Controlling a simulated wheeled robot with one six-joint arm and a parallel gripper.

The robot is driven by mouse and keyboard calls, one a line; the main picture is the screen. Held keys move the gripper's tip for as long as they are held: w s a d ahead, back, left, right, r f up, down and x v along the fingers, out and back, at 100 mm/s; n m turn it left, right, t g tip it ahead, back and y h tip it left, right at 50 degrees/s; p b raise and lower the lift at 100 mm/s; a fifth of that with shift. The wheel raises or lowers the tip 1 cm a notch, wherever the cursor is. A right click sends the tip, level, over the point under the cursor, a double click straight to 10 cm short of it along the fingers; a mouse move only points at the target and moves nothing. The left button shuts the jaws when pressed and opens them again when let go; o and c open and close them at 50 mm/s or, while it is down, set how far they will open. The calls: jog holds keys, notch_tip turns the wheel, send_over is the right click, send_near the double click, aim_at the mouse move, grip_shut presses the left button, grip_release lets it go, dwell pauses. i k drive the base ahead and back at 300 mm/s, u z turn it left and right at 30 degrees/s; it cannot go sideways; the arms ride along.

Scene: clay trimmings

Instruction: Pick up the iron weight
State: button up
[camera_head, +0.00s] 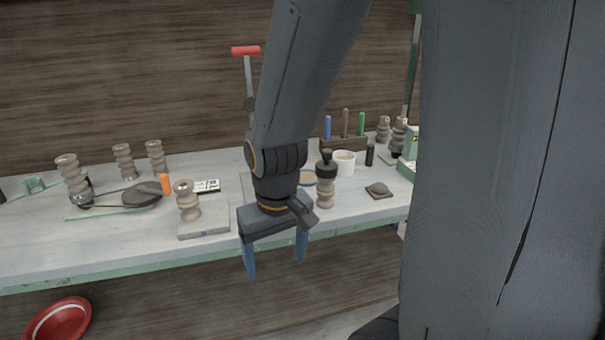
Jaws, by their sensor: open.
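My gripper (276,266) hangs in front of the bench's front edge, with its two blue fingers pointing down, apart and empty. I cannot tell for sure which thing is the iron weight. One dark candidate is a small low lump (379,189) on a square base, right of the gripper on the bench. A flat dark rounded thing (142,195) lies at the left. My arm hides part of the bench middle.
The pale bench (100,240) carries several ringed forms, one on a grey slab (205,222). An orange cylinder (165,184), a white cup (344,163) and a rack of coloured handles (345,143) stand on it. A red bowl (62,320) is below.

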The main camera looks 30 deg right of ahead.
aim_at(325, 168)
jog(key=k, duration=1.3)
jog(key=z, duration=0.6)
jog(key=i, duration=1.95)
jog(key=u, duration=0.7)
